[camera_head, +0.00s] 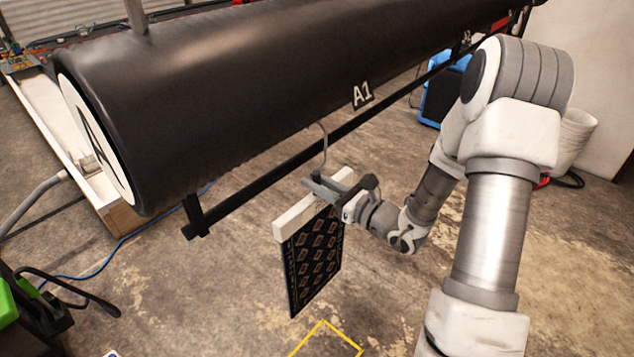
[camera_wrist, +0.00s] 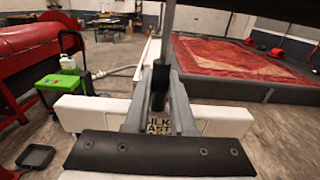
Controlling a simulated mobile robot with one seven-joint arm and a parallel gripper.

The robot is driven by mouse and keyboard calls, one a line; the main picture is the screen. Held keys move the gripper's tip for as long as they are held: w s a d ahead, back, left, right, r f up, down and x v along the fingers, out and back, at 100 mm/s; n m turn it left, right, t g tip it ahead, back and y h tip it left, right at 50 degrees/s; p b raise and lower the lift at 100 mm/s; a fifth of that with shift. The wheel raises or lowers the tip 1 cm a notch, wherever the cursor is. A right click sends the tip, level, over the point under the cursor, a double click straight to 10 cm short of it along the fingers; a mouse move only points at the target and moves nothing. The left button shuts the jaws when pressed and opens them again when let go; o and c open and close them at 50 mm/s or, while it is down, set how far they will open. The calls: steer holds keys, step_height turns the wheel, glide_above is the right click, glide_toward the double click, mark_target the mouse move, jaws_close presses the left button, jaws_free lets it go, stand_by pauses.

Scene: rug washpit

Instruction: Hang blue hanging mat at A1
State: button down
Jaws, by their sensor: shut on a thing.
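The blue hanging mat (camera_head: 313,262), dark with a tan diamond pattern, hangs upright below a white hanger bar (camera_head: 292,222) with a thin metal hook (camera_head: 324,146). My gripper (camera_head: 318,188) is shut on the hanger at the base of the hook. In the wrist view my gripper (camera_wrist: 160,85) closes around the hook's stem, with the white bar (camera_wrist: 222,121) behind. The A1 label (camera_head: 362,94) is on the large black roller. The hook's top is beside the black rail (camera_head: 270,172) below that label; I cannot tell if it touches. The mat's cloth is hidden in the wrist view.
The black roller (camera_head: 220,90) spans above the rail. A yellow floor outline (camera_head: 325,340) lies below the mat. A blue case (camera_head: 440,98) and white bucket (camera_head: 577,138) stand to the right. A red rug (camera_wrist: 235,62) lies beyond in the wrist view.

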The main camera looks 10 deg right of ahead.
mark_target(321, 199)
steer(key=shift+f, duration=0.1)
steer(key=shift+f+b, duration=1.75)
steer(key=shift+f, duration=0.2)
